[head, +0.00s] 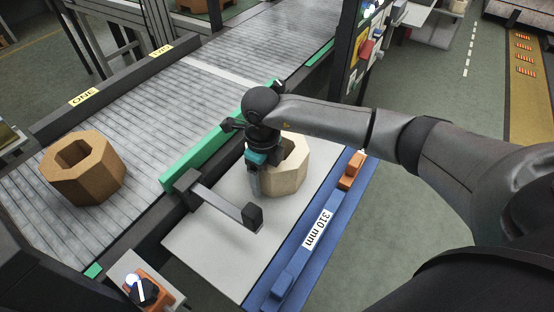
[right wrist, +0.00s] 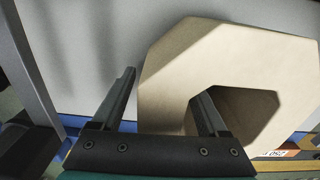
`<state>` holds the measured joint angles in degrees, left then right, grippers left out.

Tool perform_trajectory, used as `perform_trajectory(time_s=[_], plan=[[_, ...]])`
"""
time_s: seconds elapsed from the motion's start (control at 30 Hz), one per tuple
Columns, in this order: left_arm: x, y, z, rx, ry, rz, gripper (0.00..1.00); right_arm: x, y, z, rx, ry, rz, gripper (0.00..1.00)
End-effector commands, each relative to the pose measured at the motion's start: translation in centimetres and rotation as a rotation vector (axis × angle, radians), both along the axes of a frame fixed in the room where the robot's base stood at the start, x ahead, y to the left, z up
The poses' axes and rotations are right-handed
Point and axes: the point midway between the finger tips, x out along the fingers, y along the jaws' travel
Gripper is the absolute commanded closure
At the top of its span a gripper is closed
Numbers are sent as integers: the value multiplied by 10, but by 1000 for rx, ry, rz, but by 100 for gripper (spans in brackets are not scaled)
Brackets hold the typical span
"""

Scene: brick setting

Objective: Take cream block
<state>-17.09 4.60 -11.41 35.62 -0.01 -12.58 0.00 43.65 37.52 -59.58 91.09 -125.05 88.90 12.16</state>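The cream block (head: 292,172) is a thick, many-sided ring with a hole in its middle. It stands on the pale grey plate (head: 215,240) beside the conveyor. My right gripper (head: 254,182) points down at its near left side. In the right wrist view, the cream block (right wrist: 235,65) fills the right half. The right gripper (right wrist: 168,95) has one finger outside the block's wall and the other in the hole. A small gap shows between the outer finger and the wall, so the gripper looks open around it. My left gripper is not in view.
A brown ring block (head: 84,168) sits on the roller conveyor (head: 190,105) at the left. A dark bracket arm (head: 222,204) reaches over the plate, close to my gripper. A blue rail marked 310 mm (head: 315,235) edges the plate, with an orange piece (head: 352,170) on it.

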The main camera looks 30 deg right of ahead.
Motion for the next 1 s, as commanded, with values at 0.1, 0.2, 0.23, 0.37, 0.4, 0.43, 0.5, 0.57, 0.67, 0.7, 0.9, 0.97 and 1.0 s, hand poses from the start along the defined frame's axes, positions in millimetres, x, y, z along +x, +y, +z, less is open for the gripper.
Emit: perform_trajectory(time_s=[0.1,0.2,0.23,0.37,0.4,0.43,0.5,0.57,0.67,0.7,0.9,0.97,1.0], plan=[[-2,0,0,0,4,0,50,0,0,0,0,0,0,38],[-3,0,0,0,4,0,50,0,0,0,0,0,0,49],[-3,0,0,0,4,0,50,0,0,0,0,0,0,53],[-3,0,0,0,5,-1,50,0,0,0,0,0,-1,67],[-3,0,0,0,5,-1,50,0,0,0,0,0,0,72],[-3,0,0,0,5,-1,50,0,0,0,0,0,0,75],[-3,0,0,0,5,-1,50,0,0,0,0,0,-1,83],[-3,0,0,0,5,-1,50,0,0,0,0,0,-1,90],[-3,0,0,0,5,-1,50,0,0,0,0,0,-1,100],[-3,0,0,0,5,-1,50,0,0,0,0,0,-1,100],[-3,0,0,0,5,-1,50,0,0,0,0,0,-1,100],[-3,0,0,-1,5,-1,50,0,0,0,0,0,-1,100],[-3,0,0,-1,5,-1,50,0,0,0,0,0,-1,100]])
